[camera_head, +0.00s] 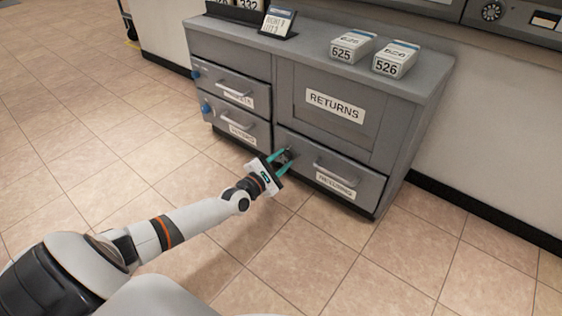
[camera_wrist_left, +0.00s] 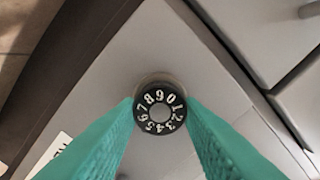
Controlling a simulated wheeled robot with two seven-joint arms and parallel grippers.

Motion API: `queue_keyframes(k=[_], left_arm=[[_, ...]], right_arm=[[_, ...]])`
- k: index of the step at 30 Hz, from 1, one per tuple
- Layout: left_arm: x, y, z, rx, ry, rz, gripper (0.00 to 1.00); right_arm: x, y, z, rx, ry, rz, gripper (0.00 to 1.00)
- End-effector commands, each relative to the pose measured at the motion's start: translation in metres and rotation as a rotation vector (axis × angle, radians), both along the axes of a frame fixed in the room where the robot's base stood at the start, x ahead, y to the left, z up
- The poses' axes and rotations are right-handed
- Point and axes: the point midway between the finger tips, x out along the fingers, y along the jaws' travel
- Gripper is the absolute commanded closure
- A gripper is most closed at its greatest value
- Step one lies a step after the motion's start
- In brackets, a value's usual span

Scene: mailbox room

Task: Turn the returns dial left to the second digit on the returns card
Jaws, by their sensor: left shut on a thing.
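The returns dial (camera_wrist_left: 160,108) is a round black knob with white digits around its face. It is on the grey front of the lower returns drawer (camera_head: 352,182), left of the handle. In the left wrist view the 9 and 0 are near its top; I cannot make out an index mark. My left gripper (camera_head: 284,158) is shut on the dial, with teal fingers on its left and right sides. In the head view the fingers mostly hide the dial. A small card on a dark stand (camera_head: 278,21) is on the cabinet top; its text is too small to read surely. My right gripper is not in view.
The grey cabinet (camera_head: 300,45) has a large RETURNS panel (camera_head: 330,108) above the drawer. Two more drawers with blue knobs are on its left. Boxes marked 625 (camera_head: 352,46) and 526 (camera_head: 395,60) sit on top. The tiled floor in front is clear.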

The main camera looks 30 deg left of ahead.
Motion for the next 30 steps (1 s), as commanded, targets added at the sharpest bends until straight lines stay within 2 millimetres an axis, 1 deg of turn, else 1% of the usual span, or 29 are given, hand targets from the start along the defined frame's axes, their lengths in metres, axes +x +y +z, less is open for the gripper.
queue_keyframes(k=[9, 23, 24, 26, 27, 28, 30], left_arm=[[-0.0006, 0.0005, -0.0014, -0.093, 0.010, 0.000, 0.89], [-0.0006, 0.0004, -0.0015, -0.105, 0.012, 0.001, 0.89], [-0.0006, 0.0004, -0.0015, -0.105, 0.012, 0.001, 0.63], [-0.0005, 0.0004, -0.0013, -0.105, 0.011, 0.000, 0.53], [-0.0005, 0.0003, -0.0013, -0.105, 0.011, 0.000, 0.46], [-0.0004, 0.0003, -0.0011, -0.105, 0.011, 0.000, 0.44], [-0.0003, 0.0003, -0.0008, -0.106, 0.010, 0.000, 0.44]], right_arm=[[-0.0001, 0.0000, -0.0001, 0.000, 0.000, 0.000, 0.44], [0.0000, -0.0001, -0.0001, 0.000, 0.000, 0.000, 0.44], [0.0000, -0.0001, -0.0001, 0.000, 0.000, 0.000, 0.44], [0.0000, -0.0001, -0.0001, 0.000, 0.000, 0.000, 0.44], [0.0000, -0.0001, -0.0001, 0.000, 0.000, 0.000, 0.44], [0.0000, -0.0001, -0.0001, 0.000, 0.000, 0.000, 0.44], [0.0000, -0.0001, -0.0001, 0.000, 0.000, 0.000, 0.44]])
